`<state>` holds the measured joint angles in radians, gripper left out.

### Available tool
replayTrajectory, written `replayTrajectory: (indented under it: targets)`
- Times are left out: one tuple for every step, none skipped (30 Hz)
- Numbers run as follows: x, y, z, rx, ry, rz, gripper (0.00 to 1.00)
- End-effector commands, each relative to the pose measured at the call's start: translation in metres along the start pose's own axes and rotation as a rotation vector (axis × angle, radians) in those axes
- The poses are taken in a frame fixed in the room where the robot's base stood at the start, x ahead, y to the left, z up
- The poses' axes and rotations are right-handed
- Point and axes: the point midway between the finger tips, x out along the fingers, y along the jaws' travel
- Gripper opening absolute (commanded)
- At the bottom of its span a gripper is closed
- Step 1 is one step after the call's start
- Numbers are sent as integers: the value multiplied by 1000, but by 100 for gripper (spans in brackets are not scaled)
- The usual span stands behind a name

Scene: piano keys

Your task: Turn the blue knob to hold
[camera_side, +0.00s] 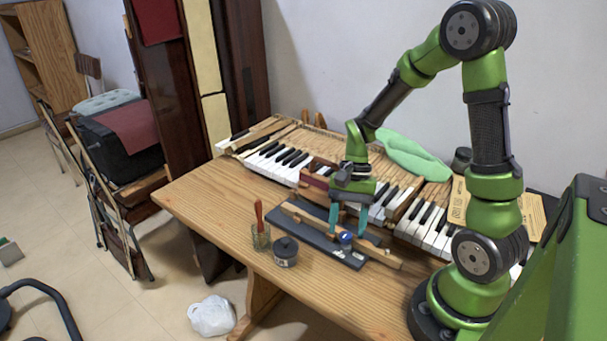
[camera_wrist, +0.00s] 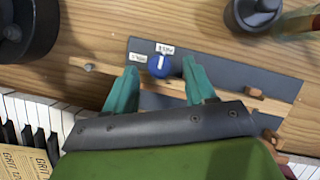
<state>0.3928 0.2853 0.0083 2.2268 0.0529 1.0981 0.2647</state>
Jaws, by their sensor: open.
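The blue knob (camera_wrist: 158,66) sits on a dark grey board (camera_wrist: 225,75), with a pale pointer line on its top. Two small white labels lie beside it, one above (camera_wrist: 165,49) and one to its left (camera_wrist: 138,58); their lettering is too small to read surely. In the side view the knob (camera_side: 345,238) is near the board's right end. My gripper (camera_wrist: 160,73) is open, its teal fingers apart on either side of the knob in the wrist view. In the side view my gripper (camera_side: 348,224) points down over the board. Contact with the knob cannot be told.
A wooden strip (camera_side: 386,255) lies along the board. A dark round jar (camera_side: 285,252) and a glass holding a red-handled tool (camera_side: 261,237) stand to the left. The table's left front is clear.

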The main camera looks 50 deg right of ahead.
Motion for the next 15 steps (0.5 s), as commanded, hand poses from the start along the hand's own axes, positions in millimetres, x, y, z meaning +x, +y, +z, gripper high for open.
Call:
replayTrajectory:
  targets:
    - [4, 0, 0, -1, -1, 2, 55]
    - [6, 0, 0, -1, 0, 1, 55]
    - [8, 0, 0, -1, 1, 1, 55]
    - [8, 0, 0, -1, 1, 0, 55]
    - [9, 0, 0, -1, 1, 0, 55]
    - [10, 0, 0, -1, 1, 0, 55]
    - [10, 0, 0, -1, 1, 0, 55]
    - [10, 0, 0, -1, 1, 0, 55]
    - [10, 0, 0, -1, 1, 0, 55]
    - [10, 0, 0, -1, 1, 0, 55]
    - [10, 0, 0, -1, 1, 0, 55]
    - [10, 0, 0, -1, 1, 0, 55]
    - [10, 0, 0, -1, 1, 0, 52]
    - [10, 0, 0, -1, 1, 0, 47]
    - [10, 0, 0, -1, 1, 0, 41]
